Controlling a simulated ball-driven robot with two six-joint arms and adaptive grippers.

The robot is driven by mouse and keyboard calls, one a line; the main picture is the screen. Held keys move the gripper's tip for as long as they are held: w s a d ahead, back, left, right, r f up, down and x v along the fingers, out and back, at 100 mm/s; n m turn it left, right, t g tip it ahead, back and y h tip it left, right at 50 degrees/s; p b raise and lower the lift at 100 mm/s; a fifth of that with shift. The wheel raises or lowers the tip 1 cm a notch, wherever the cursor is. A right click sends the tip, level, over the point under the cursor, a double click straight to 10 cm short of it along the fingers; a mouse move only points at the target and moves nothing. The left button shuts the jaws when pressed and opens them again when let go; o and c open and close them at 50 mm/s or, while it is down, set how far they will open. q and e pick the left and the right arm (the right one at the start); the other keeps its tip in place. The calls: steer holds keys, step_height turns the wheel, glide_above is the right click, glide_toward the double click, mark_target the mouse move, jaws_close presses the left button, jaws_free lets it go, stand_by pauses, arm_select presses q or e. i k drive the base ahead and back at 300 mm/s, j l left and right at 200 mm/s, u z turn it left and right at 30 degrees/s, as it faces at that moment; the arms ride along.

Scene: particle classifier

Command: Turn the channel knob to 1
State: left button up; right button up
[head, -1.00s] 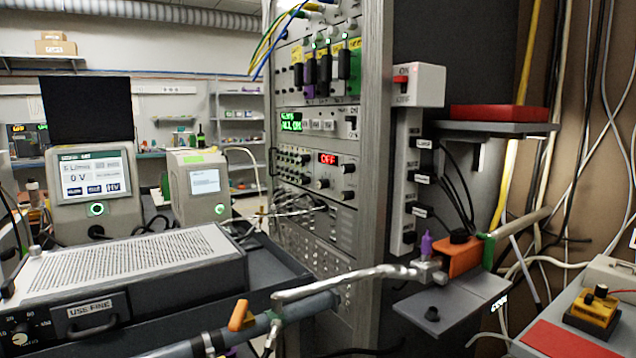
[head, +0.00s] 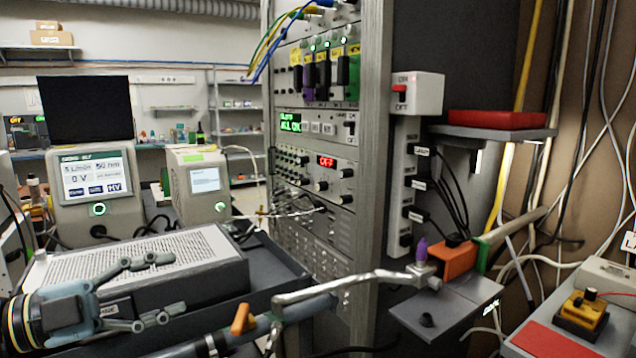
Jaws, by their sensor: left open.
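No label naming a channel knob is readable. In the rack, a panel with a red display (head: 327,161) that seems to read OFF carries small round knobs: one below the display (head: 321,186), and others at its right side (head: 346,199). Their settings are too small to read. My left gripper (head: 172,284) is at the lower left, its two fingers apart and pointing right, with nothing between them. My right gripper is out of view.
The metal rack (head: 376,180) stands at centre. A bent metal pipe (head: 350,281) crosses low in front of it. Two screened instruments (head: 99,178) (head: 200,182) stand behind the box. A grey shelf with a red top (head: 497,120) juts out at right. Colored cables (head: 272,48) hang at the rack's top.

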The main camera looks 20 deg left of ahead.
mark_target(320, 186)
steer(key=i, duration=1.45)
